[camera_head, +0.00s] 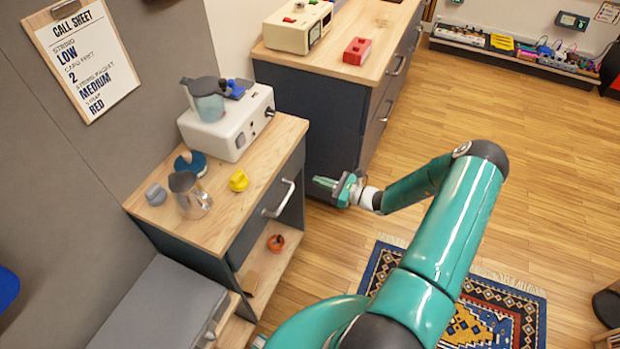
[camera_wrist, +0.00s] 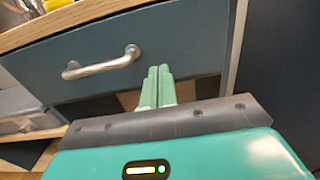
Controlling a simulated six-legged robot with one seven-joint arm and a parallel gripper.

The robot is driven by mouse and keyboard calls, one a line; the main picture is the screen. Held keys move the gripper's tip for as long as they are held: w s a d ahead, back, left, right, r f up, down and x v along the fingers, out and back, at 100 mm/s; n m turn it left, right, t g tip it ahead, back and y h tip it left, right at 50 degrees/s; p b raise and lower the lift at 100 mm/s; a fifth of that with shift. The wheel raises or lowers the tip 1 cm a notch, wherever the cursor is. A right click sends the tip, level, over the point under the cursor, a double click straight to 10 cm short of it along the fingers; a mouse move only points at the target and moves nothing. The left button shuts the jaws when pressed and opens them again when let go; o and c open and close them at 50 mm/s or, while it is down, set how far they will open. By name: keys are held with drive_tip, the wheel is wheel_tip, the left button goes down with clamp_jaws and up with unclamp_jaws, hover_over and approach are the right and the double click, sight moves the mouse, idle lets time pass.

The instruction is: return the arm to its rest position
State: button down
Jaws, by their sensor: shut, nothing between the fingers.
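My green arm reaches up from the bottom of the head view and bends left at the elbow. My gripper (camera_head: 326,183) is at its end, in the open space to the right of the small wooden-topped cabinet. In the wrist view my gripper (camera_wrist: 157,74) has its two pale green fingers side by side and touching, with nothing between them. The fingers point toward the blue-grey drawer front (camera_wrist: 190,40). The drawer's silver handle (camera_wrist: 102,63) is left of the fingers, and they look apart from it.
A dark cabinet (camera_head: 320,112) with a red box (camera_head: 357,51) stands behind. Wooden floor (camera_head: 500,130) is clear at right; a patterned rug (camera_head: 500,308) lies below my arm.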

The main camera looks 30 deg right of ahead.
drive_tip(key=v, duration=0.6)
drive_tip(key=s+a+r+n+g+h, duration=0.1)
drive_tip(key=s+a+r+n+g, duration=0.1)
drive_tip(key=a+r+n+g, duration=0.55)
drive_tip(key=s+a+r+n+g+h, duration=0.15)
drive_tip(key=a+r+n+g, duration=0.35)
drive_tip(key=a+r+n, duration=0.6)
drive_tip(key=s+a+r+n+t+h, duration=0.2)
drive_tip(key=s+r+n+h, duration=0.2)
drive_tip(key=s+r, duration=0.4)
drive_tip(key=s+a+r+n+t+h, duration=0.2)
drive_tip(key=s+r+n, duration=0.4)
drive_tip(key=r, duration=0.6)
drive_tip(key=shift+s+a+r+h, duration=0.35)
drive_tip(key=shift+s+a+h, duration=0.2)
drive_tip(key=shift+s+h, duration=0.7)
